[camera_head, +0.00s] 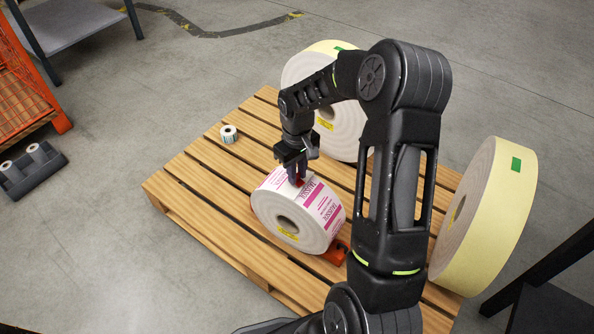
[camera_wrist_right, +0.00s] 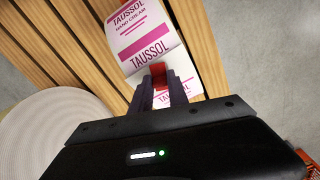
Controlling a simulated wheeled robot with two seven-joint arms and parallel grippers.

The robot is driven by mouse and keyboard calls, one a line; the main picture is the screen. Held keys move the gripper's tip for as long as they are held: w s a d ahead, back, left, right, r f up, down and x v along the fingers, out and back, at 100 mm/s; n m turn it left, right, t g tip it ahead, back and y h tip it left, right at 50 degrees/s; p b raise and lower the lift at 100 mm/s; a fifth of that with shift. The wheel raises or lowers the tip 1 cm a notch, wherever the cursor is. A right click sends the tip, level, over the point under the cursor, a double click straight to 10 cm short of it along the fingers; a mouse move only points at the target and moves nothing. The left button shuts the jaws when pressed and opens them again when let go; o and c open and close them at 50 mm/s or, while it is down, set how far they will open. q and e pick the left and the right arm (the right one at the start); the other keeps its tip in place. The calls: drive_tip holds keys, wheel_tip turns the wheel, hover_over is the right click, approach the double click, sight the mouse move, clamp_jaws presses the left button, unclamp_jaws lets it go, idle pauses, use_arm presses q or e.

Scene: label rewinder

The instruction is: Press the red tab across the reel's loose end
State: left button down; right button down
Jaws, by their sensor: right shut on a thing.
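The reel (camera_head: 279,222) is a white roll of labels with pink print, lying on its rounded side on a wooden pallet. My right gripper (camera_head: 299,178) reaches down to the top of the reel. It is shut on the red tab (camera_head: 298,182), which shows between its fingers. In the right wrist view the red tab (camera_wrist_right: 158,75) sits between the fingertips, over the label strip (camera_wrist_right: 150,45) printed TAUSSOL. I cannot tell whether the tab touches the labels. The exact edge of the loose end is not clear. My left gripper is not in view.
The pallet (camera_head: 205,190) also carries two large cream rolls with green tabs, one behind (camera_head: 296,70) and one at right (camera_head: 492,220). A small label roll (camera_head: 229,134) stands at its left. An orange-red block (camera_head: 336,252) lies against the reel's right side.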

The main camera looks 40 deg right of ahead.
drive_tip(key=shift+f, duration=0.65)
drive_tip(key=shift+f+b, duration=0.3)
drive_tip(key=shift+b, duration=0.1)
idle(1.0)
drive_tip(key=c, duration=1.2)
unclamp_jaws()
drive_tip(key=shift+r, duration=0.1)
wheel_tip(320, 180, up, 8)
drive_tip(key=p, duration=0.2)
drive_tip(key=shift+f+p, duration=0.2)
drive_tip(key=shift+p, duration=0.15)
